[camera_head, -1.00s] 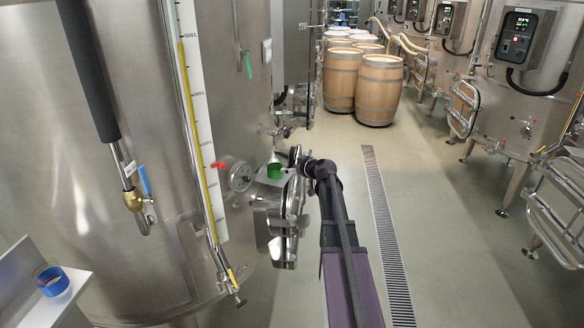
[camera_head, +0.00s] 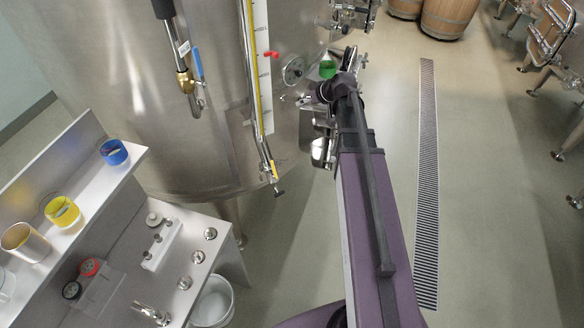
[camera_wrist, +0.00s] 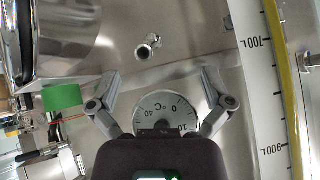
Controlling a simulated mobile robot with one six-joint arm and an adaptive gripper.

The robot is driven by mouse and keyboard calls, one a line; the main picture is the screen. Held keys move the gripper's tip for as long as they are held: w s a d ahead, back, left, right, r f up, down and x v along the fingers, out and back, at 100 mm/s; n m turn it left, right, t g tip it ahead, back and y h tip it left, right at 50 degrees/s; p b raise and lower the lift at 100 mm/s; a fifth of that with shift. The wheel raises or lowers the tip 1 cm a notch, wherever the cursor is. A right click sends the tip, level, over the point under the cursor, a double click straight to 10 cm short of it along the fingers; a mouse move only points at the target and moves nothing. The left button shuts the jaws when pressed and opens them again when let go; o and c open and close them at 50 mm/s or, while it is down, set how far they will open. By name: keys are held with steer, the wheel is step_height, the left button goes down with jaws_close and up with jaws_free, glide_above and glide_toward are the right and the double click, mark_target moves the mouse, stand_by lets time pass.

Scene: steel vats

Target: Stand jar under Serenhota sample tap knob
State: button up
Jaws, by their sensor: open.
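In the wrist view, a green band (camera_wrist: 62,96) shows left of my gripper, outside the fingers. My gripper (camera_wrist: 160,76) is open and empty, facing the vat. A short metal spout or knob (camera_wrist: 148,46) sticks out just beyond the fingertips, and the gauge (camera_wrist: 166,112) shows between the fingers. I cannot read a Serenhota name on any tap. In the head view, my wrist hides the fingers.
At lower left, a shelf (camera_head: 88,212) holds a blue-banded jar (camera_head: 113,152), a yellow-banded jar (camera_head: 62,211) and a tan cup (camera_head: 26,242). Below is a steel bench (camera_head: 215,228) with small fittings. A white bucket (camera_head: 213,300) stands beside it.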

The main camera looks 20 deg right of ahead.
steer(key=s+a+f+m+g+h, duration=0.1)
steer(key=s+a+g, duration=0.3)
steer(key=s, duration=0.7)
steer(key=s+a+f+m+g+h, duration=0.1)
steer(key=s+a+f+g+h, duration=0.2)
steer(key=s+a, duration=0.5)
steer(key=s+f, duration=0.1)
steer(key=s, duration=0.2)
steer(key=shift+s+a+f+m+g, duration=0.2)
steer(key=shift+s+m+g, duration=0.1)
steer(key=shift+m+g, duration=0.1)
